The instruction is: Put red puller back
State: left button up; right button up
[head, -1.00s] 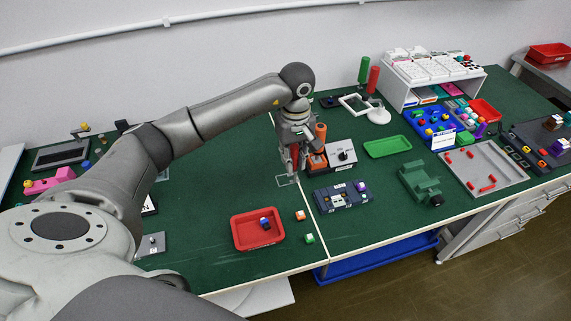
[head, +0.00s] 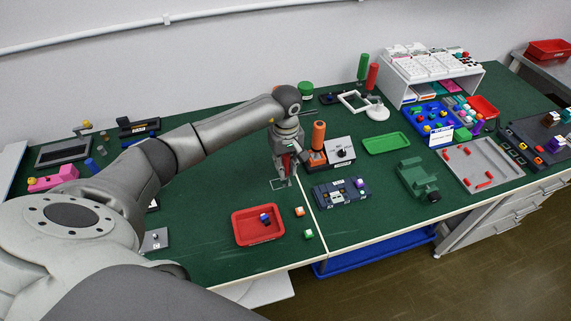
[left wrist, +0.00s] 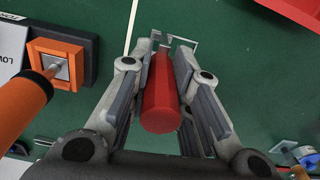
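The red puller (left wrist: 161,95) is a red handle with a metal end, seen between the fingers of my left gripper (left wrist: 157,62) in the left wrist view. The fingers are closed about the handle. In the head view, my left gripper (head: 283,178) points down over the green table, and a little red of the puller (head: 286,163) shows between its parts. I cannot tell if the puller touches the table. My right gripper is not in view.
An orange handle (head: 318,136) stands on its base right of the gripper, beside a grey switch box (head: 341,151). A red tray (head: 239,236) lies in front, with small cubes nearby. A dark keypad block (head: 340,193) is at front right.

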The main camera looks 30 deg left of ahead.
pick_arm(q)
jog(key=o, duration=0.4)
notch_tip(320, 180, up, 12)
jog(key=shift+r+b, duration=0.1)
jog(key=shift+b, duration=1.05)
